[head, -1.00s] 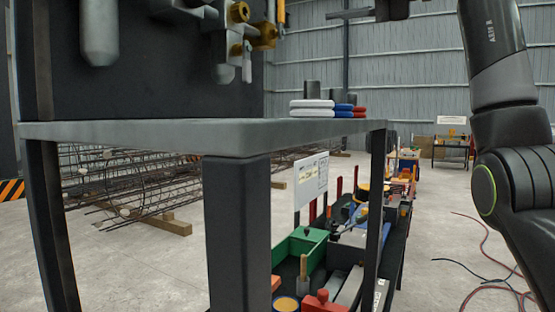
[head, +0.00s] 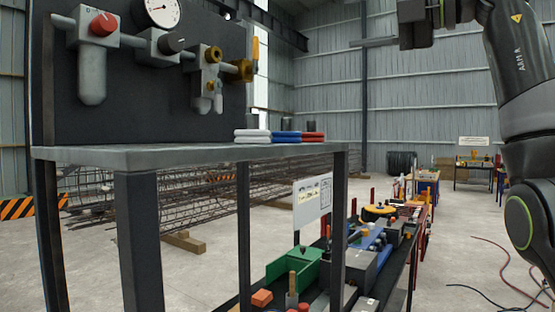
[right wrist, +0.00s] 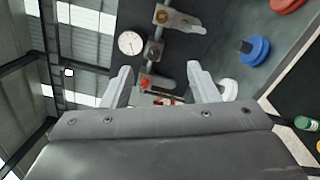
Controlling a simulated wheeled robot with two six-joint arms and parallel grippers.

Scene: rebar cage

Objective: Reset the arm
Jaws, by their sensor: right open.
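My right arm (head: 527,95) rises along the right edge of the head view. Its gripper (head: 374,42) is at the top, pointing left, and its tip is partly hard to make out. In the right wrist view the two grey fingers of my right gripper (right wrist: 160,85) stand wide apart with nothing between them. Past them is the panel with a pressure gauge (right wrist: 131,43) and a red knob (right wrist: 146,84). My left gripper is in neither view.
A grey bench (head: 190,154) with a dark valve panel (head: 130,100) stands at the left. White, blue (head: 287,137) and red discs lie on it. A lower bench holds a green box (head: 295,268) and tools. Hoses (head: 510,265) lie on open floor at right.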

